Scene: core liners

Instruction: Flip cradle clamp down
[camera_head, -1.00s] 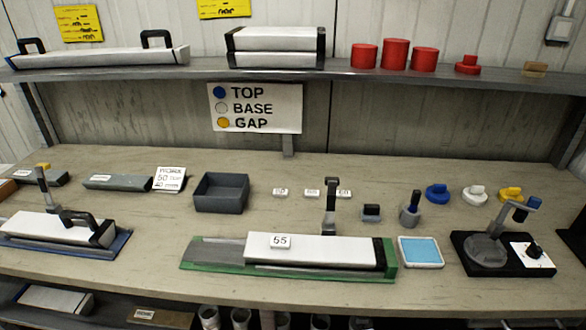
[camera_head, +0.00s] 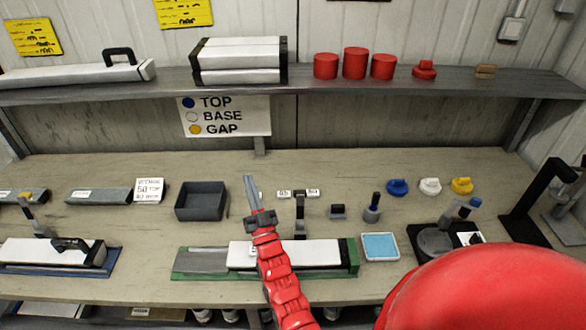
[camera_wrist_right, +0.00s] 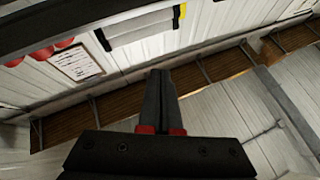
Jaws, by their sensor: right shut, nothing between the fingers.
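A green cradle (camera_head: 183,273) lies at the front middle of the bench with a white core liner (camera_head: 325,252) in it. A dark clamp lever (camera_head: 300,209) stands upright at the cradle's back edge. My left gripper is out of view.
A grey open bin (camera_head: 201,202) stands left of my gripper. The shelf (camera_head: 330,88) with red cylinders runs above the bench.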

